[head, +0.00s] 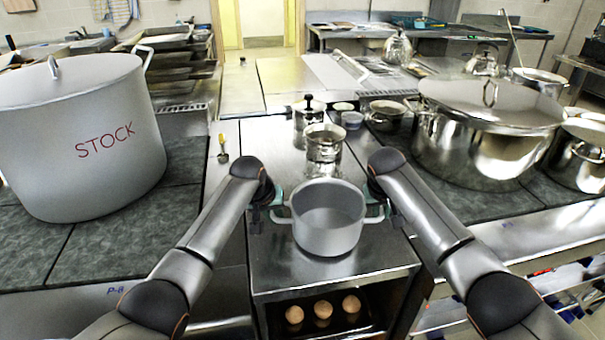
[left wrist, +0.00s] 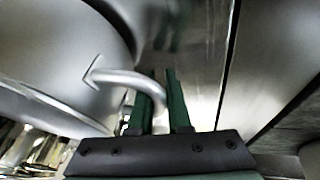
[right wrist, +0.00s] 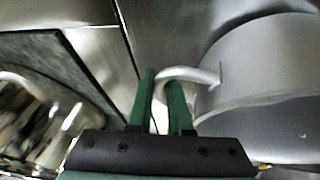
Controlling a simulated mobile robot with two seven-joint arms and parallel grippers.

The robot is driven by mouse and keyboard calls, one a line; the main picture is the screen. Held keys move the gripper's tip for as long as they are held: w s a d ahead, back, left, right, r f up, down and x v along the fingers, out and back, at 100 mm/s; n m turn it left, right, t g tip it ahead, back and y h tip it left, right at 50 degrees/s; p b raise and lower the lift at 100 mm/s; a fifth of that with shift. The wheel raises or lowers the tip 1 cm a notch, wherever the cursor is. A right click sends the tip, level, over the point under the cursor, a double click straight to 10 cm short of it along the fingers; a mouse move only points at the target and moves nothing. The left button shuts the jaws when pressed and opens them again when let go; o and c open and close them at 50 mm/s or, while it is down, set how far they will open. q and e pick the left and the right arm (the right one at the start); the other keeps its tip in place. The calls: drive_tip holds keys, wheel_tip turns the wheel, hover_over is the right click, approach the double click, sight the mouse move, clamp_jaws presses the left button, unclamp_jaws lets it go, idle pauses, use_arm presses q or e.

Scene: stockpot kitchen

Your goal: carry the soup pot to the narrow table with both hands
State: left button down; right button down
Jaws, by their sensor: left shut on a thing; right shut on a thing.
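The soup pot, a plain light grey open pot (head: 328,232) with two side handles, is upright between my two grippers in the head view. It looks empty inside. My left gripper (head: 279,212) is shut on its left handle; the left wrist view shows the green fingers (left wrist: 160,100) on either side of the curved handle (left wrist: 118,77). My right gripper (head: 380,212) is shut on the right handle (right wrist: 188,73), between the green fingers in the right wrist view. The pot is over the steel counter (head: 270,160); I cannot tell whether it touches it. I cannot make out which surface is the narrow table.
A large lidded STOCK pot (head: 85,150) stands at left. A big shiny lidded pot (head: 480,140) stands at right. A small steel pot (head: 324,145), a canister (head: 307,118) and bowls sit just behind the soup pot. Several round brown items (head: 322,309) lie on a shelf below.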

use_arm(q)
drive_tip(key=shift+w+a+f+b, duration=0.1)
drive_tip(key=shift+a+f+b, duration=0.15)
drive_tip(key=shift+f+b, duration=0.3)
use_arm(e)
drive_tip(key=shift+d+f, duration=0.25)
drive_tip(key=shift+f, duration=0.4)
use_arm(q)
drive_tip(key=c, duration=1.2)
unclamp_jaws()
use_arm(e)
drive_tip(key=c, duration=1.2)
unclamp_jaws()
drive_tip(key=shift+r, duration=0.1)
use_arm(q)
drive_tip(key=o, duration=0.3)
drive_tip(key=shift+d, duration=0.15)
use_arm(e)
drive_tip(key=o, duration=0.4)
drive_tip(key=shift+a, duration=0.15)
drive_tip(key=shift+c, duration=0.2)
use_arm(q)
drive_tip(key=shift+o, duration=0.2)
drive_tip(key=shift+r, duration=0.1)
use_arm(e)
drive_tip(key=shift+a+r, duration=0.1)
use_arm(q)
drive_tip(key=v, duration=1.2)
use_arm(e)
drive_tip(key=v, duration=1.2)
